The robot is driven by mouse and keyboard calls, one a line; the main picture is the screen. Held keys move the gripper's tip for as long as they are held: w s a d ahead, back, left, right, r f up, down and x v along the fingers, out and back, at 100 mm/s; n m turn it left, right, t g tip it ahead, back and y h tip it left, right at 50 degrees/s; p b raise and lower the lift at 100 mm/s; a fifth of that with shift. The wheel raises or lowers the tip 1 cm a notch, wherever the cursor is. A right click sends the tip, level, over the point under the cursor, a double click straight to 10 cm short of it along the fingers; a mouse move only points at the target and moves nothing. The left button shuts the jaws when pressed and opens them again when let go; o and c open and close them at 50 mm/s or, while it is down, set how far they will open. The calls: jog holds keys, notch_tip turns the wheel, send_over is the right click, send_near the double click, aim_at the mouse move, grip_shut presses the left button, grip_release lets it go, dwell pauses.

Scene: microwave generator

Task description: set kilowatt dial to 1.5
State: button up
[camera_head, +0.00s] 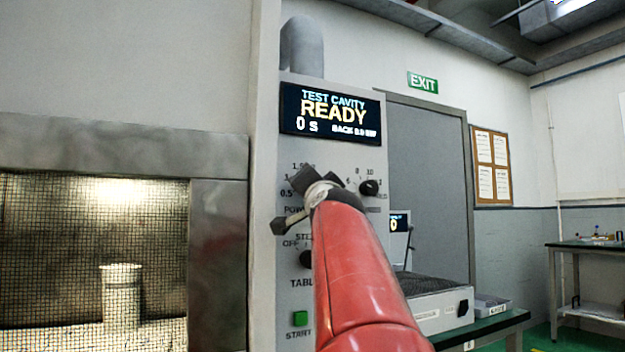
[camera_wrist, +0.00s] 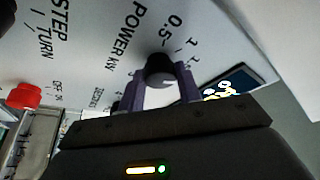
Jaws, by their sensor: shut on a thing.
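The kilowatt dial, a round dark knob (camera_wrist: 160,66) marked POWER KW, shows in the wrist view, with a scale starting at 0.5 beside it. My gripper (camera_wrist: 161,82) has its two purple-grey fingers on either side of this knob and is shut on it. In the head view my gripper (camera_head: 307,181) is at the panel (camera_head: 262,170) and hides most of the dial and part of its scale. The display (camera_head: 331,114) reads TEST CAVITY, READY, 0 S. I cannot tell which mark the dial points at.
Another black knob (camera_head: 369,188) sits to the right of my gripper. A lower knob (camera_head: 305,257) and a green START button (camera_head: 300,318) are below. A mesh cavity window (camera_head: 60,250) with a white cylinder (camera_head: 121,300) behind it is at left.

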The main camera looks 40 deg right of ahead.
dwell(0.6)
jog(key=o, duration=1)
jog(key=shift+s, duration=0.1)
jog(key=b+v, duration=0.2)
jog(key=v, duration=0.5)
jog(key=shift+s+a, duration=0.2)
jog(key=shift+a, duration=0.05)
jog(key=shift+f, duration=0.15)
